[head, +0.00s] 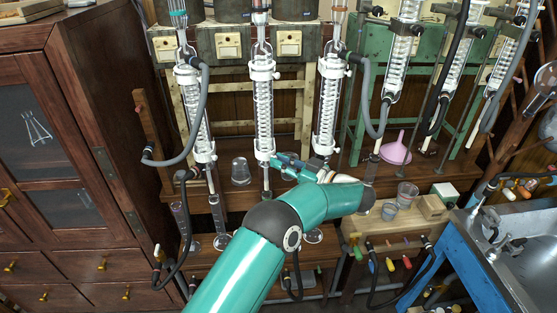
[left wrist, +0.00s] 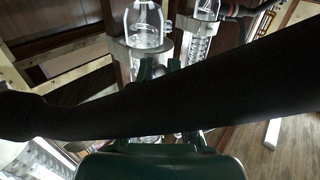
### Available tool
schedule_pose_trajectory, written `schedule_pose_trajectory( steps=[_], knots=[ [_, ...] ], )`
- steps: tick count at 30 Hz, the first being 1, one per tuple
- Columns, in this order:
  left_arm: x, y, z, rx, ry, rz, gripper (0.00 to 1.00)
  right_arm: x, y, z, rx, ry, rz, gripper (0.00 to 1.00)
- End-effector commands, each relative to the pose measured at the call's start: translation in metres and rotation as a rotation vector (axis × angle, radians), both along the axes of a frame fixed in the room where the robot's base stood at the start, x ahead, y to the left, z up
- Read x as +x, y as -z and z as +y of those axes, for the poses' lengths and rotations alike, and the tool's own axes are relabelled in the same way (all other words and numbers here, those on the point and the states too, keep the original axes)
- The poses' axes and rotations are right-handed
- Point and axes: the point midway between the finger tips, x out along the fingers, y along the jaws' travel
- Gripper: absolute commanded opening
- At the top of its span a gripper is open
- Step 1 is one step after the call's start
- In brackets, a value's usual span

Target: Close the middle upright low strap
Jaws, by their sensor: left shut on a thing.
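The middle upright (head: 263,105) is a clear glass condenser with a coil, standing between two similar ones in the head view. Its low strap (head: 263,155) is a pale band around the lower end of the glass. My left gripper (head: 279,160) reaches it from the right and is shut on its near right side. In the left wrist view, the gripper (left wrist: 158,72) meets a pale strap (left wrist: 142,48) around clear glass. A broad dark bar crosses that view and hides much of the fingers. Whether the strap is fully closed cannot be told. My right gripper is out of view.
The left condenser (head: 195,115) and right condenser (head: 328,105) stand close on either side, with grey hoses. An upturned glass (head: 240,171) stands left of the strap. A pink funnel (head: 396,152) and beakers (head: 407,194) are to the right, before the sink (head: 530,225).

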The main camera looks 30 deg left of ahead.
Motion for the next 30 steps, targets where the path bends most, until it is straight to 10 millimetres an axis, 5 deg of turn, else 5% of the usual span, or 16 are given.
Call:
schedule_pose_trajectory(
  steps=[23, 24, 28, 30],
  knots=[
    [0.0055, -0.0028, 0.0033, 0.002, -0.073, -0.006, 0.0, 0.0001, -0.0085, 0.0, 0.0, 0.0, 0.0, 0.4],
    [0.0055, -0.0029, 0.0034, 0.002, -0.073, -0.006, 0.18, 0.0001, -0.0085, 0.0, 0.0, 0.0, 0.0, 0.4],
    [0.0056, -0.0024, 0.0028, 0.002, -0.072, -0.006, 0.4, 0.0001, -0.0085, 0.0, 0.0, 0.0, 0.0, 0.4],
    [0.0055, -0.002, 0.0022, 0.001, -0.071, -0.005, 0.4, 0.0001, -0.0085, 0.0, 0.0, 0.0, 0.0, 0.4]
  ],
)
